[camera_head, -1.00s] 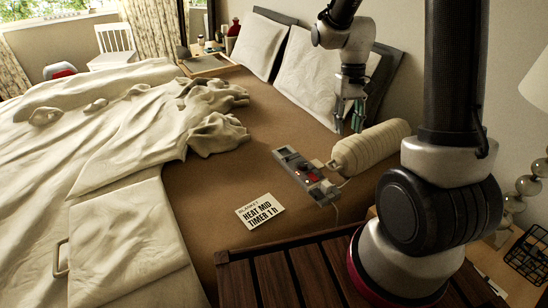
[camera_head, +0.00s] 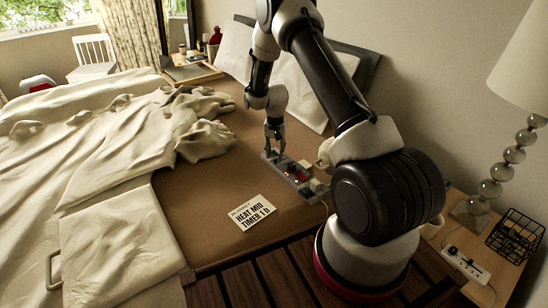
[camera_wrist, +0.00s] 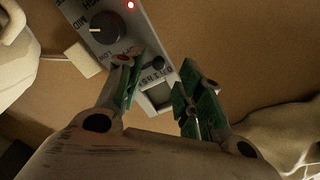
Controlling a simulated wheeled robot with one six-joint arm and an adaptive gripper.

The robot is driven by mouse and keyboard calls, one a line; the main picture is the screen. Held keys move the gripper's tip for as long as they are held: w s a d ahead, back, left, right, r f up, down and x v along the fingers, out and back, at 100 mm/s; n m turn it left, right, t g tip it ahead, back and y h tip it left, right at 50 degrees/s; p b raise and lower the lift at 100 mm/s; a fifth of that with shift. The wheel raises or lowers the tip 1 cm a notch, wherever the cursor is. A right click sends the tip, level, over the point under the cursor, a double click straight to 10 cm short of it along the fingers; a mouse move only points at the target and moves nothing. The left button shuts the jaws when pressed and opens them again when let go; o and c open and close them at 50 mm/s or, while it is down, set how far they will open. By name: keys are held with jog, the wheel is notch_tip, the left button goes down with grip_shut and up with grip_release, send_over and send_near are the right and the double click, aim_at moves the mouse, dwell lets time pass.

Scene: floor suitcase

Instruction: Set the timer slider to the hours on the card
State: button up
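The card (camera_head: 252,212) lies on the brown bed sheet and reads HEAT MID, TIMER 1 h. The grey control box (camera_head: 297,184) lies behind it and to its right, with a small red light. In the wrist view, the box shows a black dial (camera_wrist: 103,28), a red light (camera_wrist: 131,5) and a row of printed marks. A small dark knob (camera_wrist: 159,65) sits near these marks, close to a pale square part (camera_wrist: 158,95). My gripper (camera_head: 273,142) is over the box's far end. Its green-padded fingers (camera_wrist: 163,85) are apart, with nothing clearly held between them.
A cream rolled blanket is mostly hidden behind my arm. Rumpled cream bedding (camera_head: 110,140) covers the left of the bed. A lamp (camera_head: 500,160), wire basket (camera_head: 517,235) and power strip (camera_head: 466,264) are at the right.

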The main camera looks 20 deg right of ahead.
aim_at(279, 162)
jog(key=shift+f, duration=1.45)
jog(key=shift+d, duration=0.1)
grip_shut()
jog(key=shift+w+d, duration=0.2)
jog(key=shift+d, duration=0.9)
grip_release()
